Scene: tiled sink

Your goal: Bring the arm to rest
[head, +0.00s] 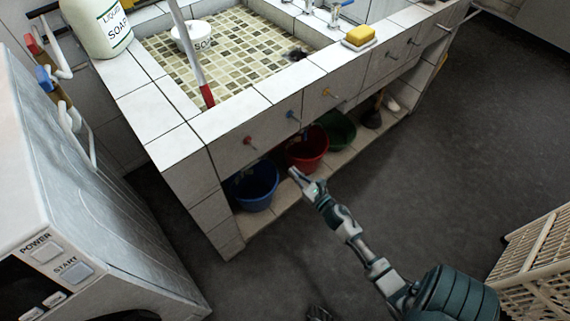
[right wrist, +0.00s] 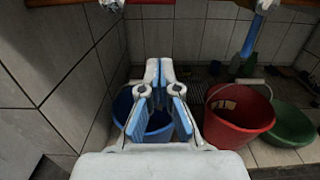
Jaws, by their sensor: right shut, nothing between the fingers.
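My right arm reaches in from the lower right in the head view. Its gripper (head: 297,176) is in front of the sink unit's open lower shelf, by the blue bucket (head: 254,190) and the red bucket (head: 307,152). In the right wrist view the gripper (right wrist: 160,72) has its blue-padded fingers together at the tips, with nothing held. There it covers part of the blue bucket (right wrist: 122,105), and the red bucket (right wrist: 238,125) is to its right. My left gripper is not seen.
The tiled sink unit (head: 185,145) has a soap bottle (head: 97,25) and a yellow sponge (head: 358,36) on top. A green bucket (head: 340,130) is on the shelf. A white appliance (head: 110,230) stands left, a slatted crate (head: 535,260) right. Dark floor (head: 470,150) is open between.

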